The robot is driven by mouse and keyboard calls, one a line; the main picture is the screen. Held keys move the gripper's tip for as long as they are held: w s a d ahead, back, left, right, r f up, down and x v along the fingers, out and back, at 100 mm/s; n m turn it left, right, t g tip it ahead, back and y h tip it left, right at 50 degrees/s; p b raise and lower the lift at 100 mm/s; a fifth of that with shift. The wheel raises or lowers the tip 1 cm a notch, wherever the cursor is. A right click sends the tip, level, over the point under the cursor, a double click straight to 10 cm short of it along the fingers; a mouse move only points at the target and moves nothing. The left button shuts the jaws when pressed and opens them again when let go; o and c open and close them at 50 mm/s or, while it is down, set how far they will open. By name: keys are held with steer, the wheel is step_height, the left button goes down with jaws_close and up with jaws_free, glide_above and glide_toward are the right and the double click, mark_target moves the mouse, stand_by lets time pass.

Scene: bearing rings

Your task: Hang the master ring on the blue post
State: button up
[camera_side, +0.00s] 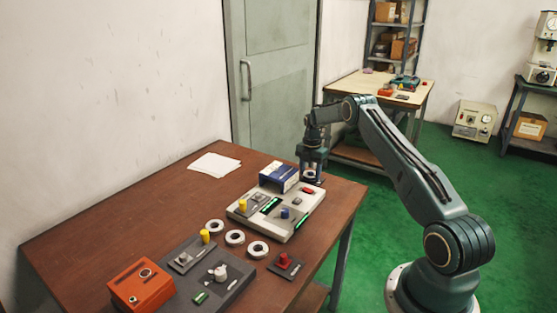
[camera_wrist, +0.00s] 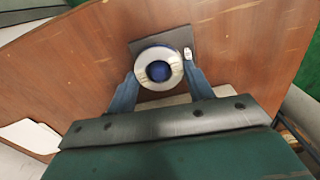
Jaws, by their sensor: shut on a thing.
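My gripper (camera_side: 312,174) is over the far right end of the brown table in the side view. In the wrist view its two blue fingers (camera_wrist: 159,74) are shut on a pale metal ring (camera_wrist: 160,87), one on each side. A blue post (camera_wrist: 158,71) shows through the ring's hole, roughly centred. The post stands on a dark square plate (camera_wrist: 178,37) with a small white tag. I cannot tell whether the ring is around the post or still above it. In the side view the gripper hides most of the ring and the post.
A blue and white box (camera_side: 279,176) stands close left of my gripper. A pale tray (camera_side: 292,227) with small parts is in front. Several loose rings (camera_side: 235,238), a red post (camera_side: 284,260), a dark mat (camera_side: 235,287) and an orange box (camera_side: 142,287) lie nearer.

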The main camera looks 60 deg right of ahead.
stand_by(0.4)
steer(key=o, duration=1.2)
steer(key=shift+r, duration=3.75)
